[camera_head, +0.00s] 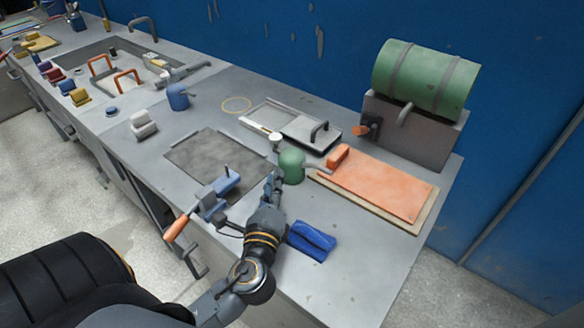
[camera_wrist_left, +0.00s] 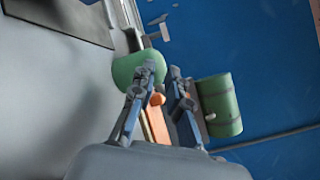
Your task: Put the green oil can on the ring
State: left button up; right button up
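The green oil can (camera_head: 291,166) stands on the grey bench, its spout pointing right towards an orange board. The yellow ring (camera_head: 237,112) lies flat on the bench, farther back and to the left, with nothing on it. My left gripper (camera_head: 275,181) is close to the near left side of the can. In the left wrist view the fingers (camera_wrist_left: 162,72) are apart, and the can (camera_wrist_left: 127,68) shows beyond the left finger, partly covered by it. I cannot tell whether they touch. My right gripper is not in view.
The orange board (camera_head: 385,186) lies right of the can, a blue cloth (camera_head: 312,240) in front. A lidded tray (camera_head: 290,125) stands behind it, a dark plate (camera_head: 215,161) left. A blue mug (camera_head: 178,97) is left of the ring. A green drum (camera_head: 425,78) stands back right.

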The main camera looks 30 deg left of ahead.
pick_arm(q)
jog(key=n, duration=0.2)
jog(key=r+n, duration=0.1)
jog(key=n, duration=0.1)
jog(key=n+y, duration=0.1)
jog(key=n, duration=0.1)
jog(key=shift+s+a+r+n+g, duration=0.1)
jog(key=shift+s+r+n+g, duration=0.1)
jog(key=shift+s+n+g, duration=0.2)
jog(key=n+p, duration=0.1)
send_near(276, 136)
jog(key=x, duration=0.5)
jog(key=p+x, duration=0.1)
jog(key=x, duration=0.3)
jog(key=shift+w+a+f+p, duration=0.15)
jog(key=shift+w+f+p, duration=0.05)
jog(key=shift+p, duration=0.15)
jog(key=shift+w+a+f, duration=0.1)
jog(key=shift+w+a, duration=0.05)
jog(key=shift+w, duration=0.1)
jog(key=shift+c, duration=0.4)
grip_shut()
